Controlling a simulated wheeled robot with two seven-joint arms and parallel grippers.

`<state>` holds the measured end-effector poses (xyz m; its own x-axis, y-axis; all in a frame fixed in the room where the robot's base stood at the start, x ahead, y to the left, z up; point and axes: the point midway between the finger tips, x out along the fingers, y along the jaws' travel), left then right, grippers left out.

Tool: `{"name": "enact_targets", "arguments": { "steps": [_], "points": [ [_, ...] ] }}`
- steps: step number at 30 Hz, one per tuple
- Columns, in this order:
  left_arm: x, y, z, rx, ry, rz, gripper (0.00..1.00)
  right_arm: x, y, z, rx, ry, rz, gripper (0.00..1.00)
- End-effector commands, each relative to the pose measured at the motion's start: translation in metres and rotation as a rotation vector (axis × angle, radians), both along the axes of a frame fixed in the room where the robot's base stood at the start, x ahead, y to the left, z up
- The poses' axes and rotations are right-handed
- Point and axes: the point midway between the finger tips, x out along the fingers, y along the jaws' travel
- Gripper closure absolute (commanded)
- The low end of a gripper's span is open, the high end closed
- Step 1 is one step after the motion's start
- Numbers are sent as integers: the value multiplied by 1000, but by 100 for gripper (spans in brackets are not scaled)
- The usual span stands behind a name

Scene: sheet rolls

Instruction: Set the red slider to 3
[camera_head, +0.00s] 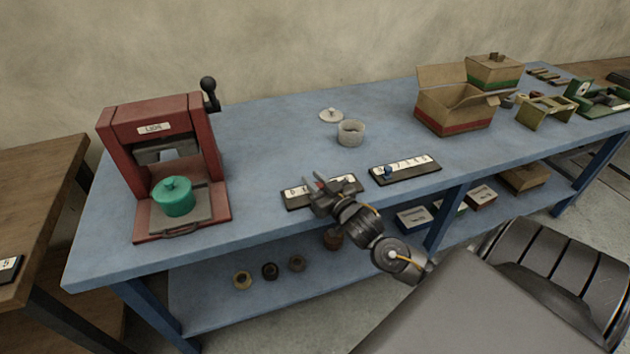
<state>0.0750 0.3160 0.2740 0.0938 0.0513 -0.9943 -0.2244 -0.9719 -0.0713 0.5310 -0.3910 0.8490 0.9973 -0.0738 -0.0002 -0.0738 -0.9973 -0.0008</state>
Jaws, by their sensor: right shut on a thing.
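A dark slider board with a pale numbered strip (292,194) lies near the front edge of the blue table. A small patch of the red slider (320,185) shows between the fingers of my right gripper (314,192). This gripper is shut on the red slider's knob, low over the board. The fingers and wrist cover the middle of the strip, so I cannot read which number the slider is at. My left gripper is not in view.
A second slider board (410,170) with a blue knob (388,172) lies just to the right. A red press (120,150) with a green lidded pot (173,197) stands at left. A grey cup (351,133) and an open carton (452,110) stand behind.

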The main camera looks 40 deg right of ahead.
Motion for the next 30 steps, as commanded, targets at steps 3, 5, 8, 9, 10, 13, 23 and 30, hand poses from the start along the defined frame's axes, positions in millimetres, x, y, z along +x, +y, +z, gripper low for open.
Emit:
{"name": "enact_targets", "arguments": {
  "steps": [3,5,8,9,10,13,23,30],
  "points": [
    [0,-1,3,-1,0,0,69,-2,-5,1,-2,1,-1,100],
    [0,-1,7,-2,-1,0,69,-4,-12,1,-3,3,-2,100],
    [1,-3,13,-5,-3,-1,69,-9,-26,2,-4,3,-4,100],
    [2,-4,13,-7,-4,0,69,-10,-29,1,-4,2,-2,100],
    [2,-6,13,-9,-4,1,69,-11,-31,1,-3,3,-1,100],
    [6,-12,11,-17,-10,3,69,-11,-30,-1,0,1,0,100],
    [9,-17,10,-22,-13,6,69,-11,-30,0,0,0,0,55],
    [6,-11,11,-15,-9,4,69,-11,-30,0,0,0,0,55]
  ]
}}
